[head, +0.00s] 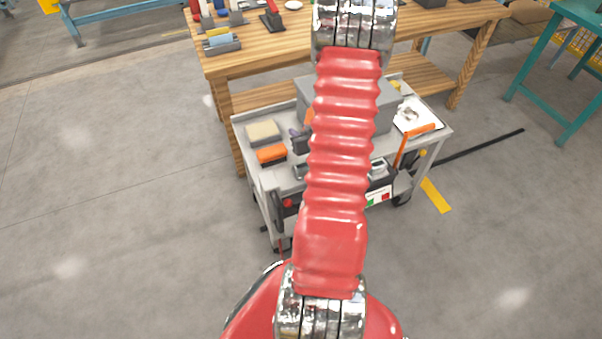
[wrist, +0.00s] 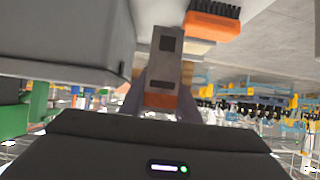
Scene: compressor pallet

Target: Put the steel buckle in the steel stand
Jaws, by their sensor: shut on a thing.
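In the wrist view my gripper (wrist: 161,108) is shut on a grey piece with two dark openings, which I take to be the steel buckle (wrist: 153,64). Its lower end between the fingers shows orange. In the head view most of the arm's end is hidden behind my red arm; a dark purplish part beside the grey box looks like my gripper (head: 298,139). I cannot make out the steel stand for certain in either view.
A grey cart stands before a wooden workbench (head: 270,50). On it are a large grey box (head: 386,105), a beige block (head: 262,132), an orange brush (head: 271,154) and a white tray (head: 417,114). The box (wrist: 65,40) is close beside my gripper; the brush (wrist: 212,22) shows beyond.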

